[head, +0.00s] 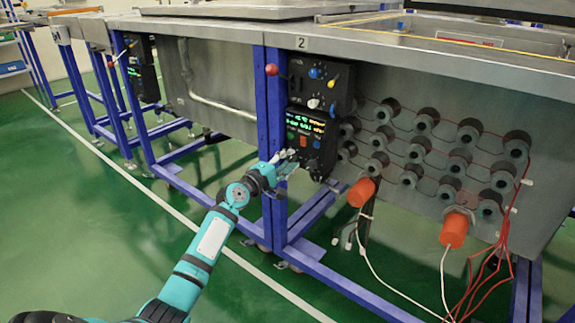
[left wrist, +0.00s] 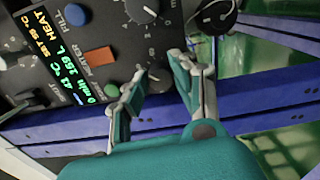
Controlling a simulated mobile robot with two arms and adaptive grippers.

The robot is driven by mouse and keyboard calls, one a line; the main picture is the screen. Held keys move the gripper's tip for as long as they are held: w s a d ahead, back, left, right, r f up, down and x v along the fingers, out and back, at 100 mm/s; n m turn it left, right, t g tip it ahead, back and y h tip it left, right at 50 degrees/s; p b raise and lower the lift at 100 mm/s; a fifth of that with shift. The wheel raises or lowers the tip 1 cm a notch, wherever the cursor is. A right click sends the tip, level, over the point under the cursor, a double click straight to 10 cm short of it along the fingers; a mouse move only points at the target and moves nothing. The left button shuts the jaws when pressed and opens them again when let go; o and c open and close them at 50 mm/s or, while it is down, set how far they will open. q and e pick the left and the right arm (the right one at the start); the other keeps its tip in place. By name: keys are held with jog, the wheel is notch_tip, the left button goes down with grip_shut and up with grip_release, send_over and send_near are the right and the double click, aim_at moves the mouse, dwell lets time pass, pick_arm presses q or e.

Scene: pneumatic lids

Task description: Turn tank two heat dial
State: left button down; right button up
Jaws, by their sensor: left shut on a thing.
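The black control panel of tank two hangs on a blue post under the sign "2" (head: 303,43); its lower box (head: 318,125) has a lit display (left wrist: 52,45) and coloured buttons. A dark heat dial (left wrist: 156,73) with pale scale marks sits near the box's lower edge. My left gripper (head: 288,157) is at that edge in the head view. In the left wrist view my left gripper (left wrist: 158,75) has one finger on each side of the dial and is shut on it. The fingers hide part of the dial. My right gripper is not in view.
A red-knobbed lever (head: 271,70) sticks out left of the upper panel. Two orange plugs (head: 362,192) and loose red and white wires (head: 490,270) hang at the right. The green floor (head: 110,230) at the left is free.

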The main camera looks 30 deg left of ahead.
pick_arm(q)
jog(key=shift+f+m+b, duration=0.15)
jog(key=shift+m+b, duration=0.2)
jog(key=shift+m, duration=1.05)
jog(key=c, duration=1.3)
grip_release()
jog(key=shift+c, duration=0.2)
jog(key=shift+s, duration=0.1)
jog(key=s, duration=1.2)
jog(key=shift+a, duration=0.45)
jog(key=shift+w+d, duration=0.1)
